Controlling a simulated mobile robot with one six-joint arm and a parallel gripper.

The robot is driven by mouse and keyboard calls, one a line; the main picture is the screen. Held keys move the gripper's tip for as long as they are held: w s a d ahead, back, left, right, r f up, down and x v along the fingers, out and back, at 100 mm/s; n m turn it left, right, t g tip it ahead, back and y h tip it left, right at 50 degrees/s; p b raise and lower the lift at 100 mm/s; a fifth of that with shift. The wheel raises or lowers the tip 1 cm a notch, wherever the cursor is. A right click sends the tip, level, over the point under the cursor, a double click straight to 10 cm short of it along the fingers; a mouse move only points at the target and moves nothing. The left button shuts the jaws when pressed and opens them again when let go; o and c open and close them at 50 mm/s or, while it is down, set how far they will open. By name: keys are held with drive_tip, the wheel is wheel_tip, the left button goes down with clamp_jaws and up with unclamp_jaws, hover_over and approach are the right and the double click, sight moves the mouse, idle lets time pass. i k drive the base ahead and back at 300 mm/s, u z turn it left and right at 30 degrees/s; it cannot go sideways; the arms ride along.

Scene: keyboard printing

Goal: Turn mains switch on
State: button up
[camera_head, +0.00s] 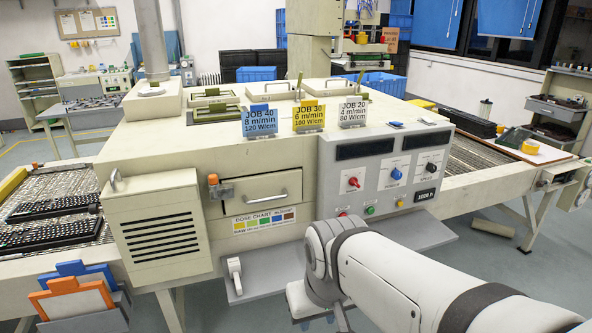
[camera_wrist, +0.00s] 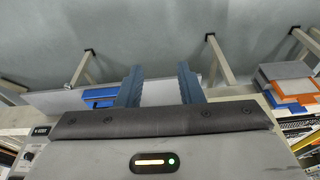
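The grey control panel (camera_head: 385,173) is on the front right of the cream machine. It carries a red knob (camera_head: 354,182), a blue knob (camera_head: 396,174) and a black knob (camera_head: 430,167), with small round buttons below. The label text is too small to tell which control is the mains switch. My gripper (camera_wrist: 160,88) shows two blue fingers, apart, with nothing between them. In the head view it hangs low in front of the machine, mostly hidden by my arm. In the wrist view the panel edge (camera_wrist: 35,150) shows at the lower left, away from the fingers.
A grey shelf (camera_head: 262,275) juts out below the machine front, with a white handle-like item (camera_head: 234,275) on it. Job cards (camera_head: 309,116) stand on top. Orange and blue frames (camera_head: 75,300) stand at the lower left.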

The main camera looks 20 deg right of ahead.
sight(353, 181)
drive_tip(key=i, duration=1)
drive_tip(key=z, duration=0.05)
